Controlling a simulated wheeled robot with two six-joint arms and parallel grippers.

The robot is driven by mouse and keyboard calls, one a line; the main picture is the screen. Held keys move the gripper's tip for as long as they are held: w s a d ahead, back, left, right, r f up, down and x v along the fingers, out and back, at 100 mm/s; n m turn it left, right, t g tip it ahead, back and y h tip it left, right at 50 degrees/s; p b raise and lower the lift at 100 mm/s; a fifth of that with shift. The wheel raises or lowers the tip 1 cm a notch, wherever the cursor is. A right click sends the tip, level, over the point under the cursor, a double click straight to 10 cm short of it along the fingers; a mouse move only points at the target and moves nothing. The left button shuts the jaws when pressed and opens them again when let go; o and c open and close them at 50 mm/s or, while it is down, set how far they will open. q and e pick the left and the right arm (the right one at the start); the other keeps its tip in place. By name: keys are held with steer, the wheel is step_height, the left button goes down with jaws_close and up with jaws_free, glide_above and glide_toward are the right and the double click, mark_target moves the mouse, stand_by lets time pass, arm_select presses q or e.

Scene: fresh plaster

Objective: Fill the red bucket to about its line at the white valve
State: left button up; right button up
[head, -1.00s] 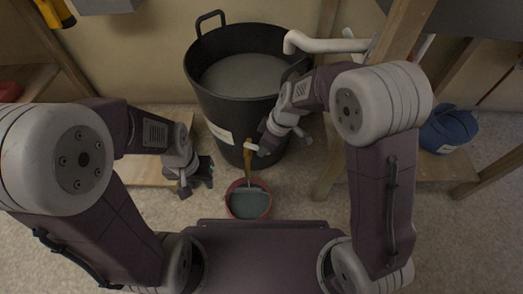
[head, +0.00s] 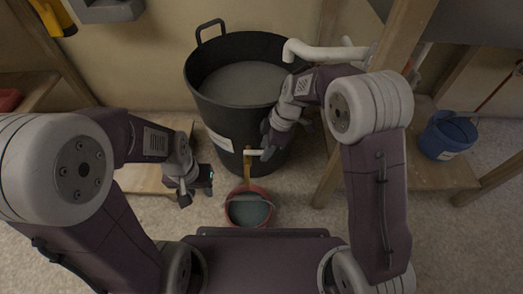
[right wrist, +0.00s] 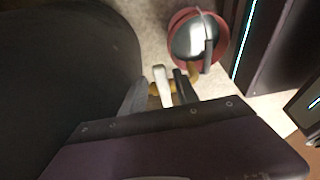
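The red bucket (head: 229,217) stands on the floor below the tub's outlet, with grey liquid inside; its line cannot be made out. It also shows in the right wrist view (right wrist: 176,52). The white valve (head: 254,152) handle lies roughly level above a brass spout (head: 249,172) on the black tub (head: 235,115). My right gripper (head: 269,146) is at the right end of this handle. In the right wrist view, the white handle (right wrist: 162,84) lies between its spread fingers, with a gap visible. My left gripper (head: 197,192) is open and empty, left of the bucket. Whether liquid is flowing is unclear.
The tub holds grey liquid (head: 245,84). A white pipe (head: 325,47) runs above its right rim. A blue bucket (head: 447,137) stands on a low wooden shelf (head: 425,172) at right. A wooden board (head: 145,180) lies at left. Carpet is clear around the red bucket.

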steer(key=p+v, duration=0.9)
steer(key=v, duration=0.3)
steer(key=shift+p, duration=0.3)
steer(key=shift+s, duration=0.1)
